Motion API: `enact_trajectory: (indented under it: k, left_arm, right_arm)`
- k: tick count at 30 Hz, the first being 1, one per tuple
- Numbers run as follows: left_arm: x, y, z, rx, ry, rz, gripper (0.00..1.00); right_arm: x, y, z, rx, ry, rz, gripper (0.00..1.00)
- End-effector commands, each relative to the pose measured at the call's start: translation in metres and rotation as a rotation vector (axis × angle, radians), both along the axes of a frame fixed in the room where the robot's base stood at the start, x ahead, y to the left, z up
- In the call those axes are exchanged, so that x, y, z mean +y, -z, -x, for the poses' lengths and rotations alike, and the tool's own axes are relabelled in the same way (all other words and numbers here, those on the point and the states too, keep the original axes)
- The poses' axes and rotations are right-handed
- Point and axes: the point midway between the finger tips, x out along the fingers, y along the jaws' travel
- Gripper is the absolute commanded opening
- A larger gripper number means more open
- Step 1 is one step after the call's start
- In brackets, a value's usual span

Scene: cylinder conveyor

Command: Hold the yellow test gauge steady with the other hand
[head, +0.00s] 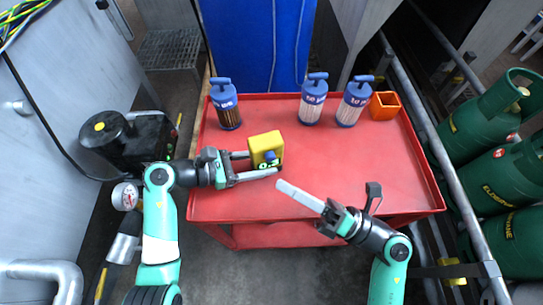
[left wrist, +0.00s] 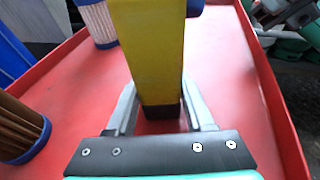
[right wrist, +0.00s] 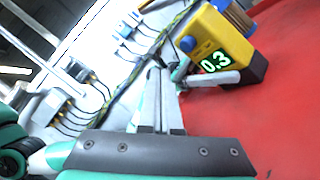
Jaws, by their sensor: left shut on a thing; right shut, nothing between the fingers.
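The yellow test gauge (head: 265,146) is on or just above the red cart top, left of its middle; I cannot tell whether it touches. It has a blue knob and a green-lit display. My left gripper (head: 262,163) is shut on it. In the left wrist view the yellow body (left wrist: 155,50) stands between the two fingers. My right gripper (head: 281,184) is shut and empty, to the right and in front of the gauge, apart from it. In the right wrist view the gauge (right wrist: 218,35) shows "0.3", beyond the shut fingers (right wrist: 158,85).
The red cart top (head: 330,160) has a raised rim. Three blue-capped filter canisters (head: 225,104) (head: 313,100) (head: 354,102) and an orange box (head: 385,105) stand along its back. Green gas cylinders (head: 495,115) lie behind a rail at right. The cart's right front is clear.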

Motion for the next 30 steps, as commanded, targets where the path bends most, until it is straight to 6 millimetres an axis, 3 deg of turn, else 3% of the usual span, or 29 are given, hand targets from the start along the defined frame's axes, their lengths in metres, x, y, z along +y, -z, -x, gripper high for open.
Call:
enact_trajectory:
  k: [9, 30]
  left_arm:
    - [0.000, 0.000, 0.000, 0.000, 0.000, -0.001, 0.00]
    - [0.000, 0.000, 0.000, 0.000, 0.000, -0.001, 0.00]
  right_arm:
    - [0.009, 0.000, -0.028, 0.001, 0.000, 0.000, 0.00]
    - [0.009, 0.000, -0.029, 0.000, 0.000, 0.000, 0.00]
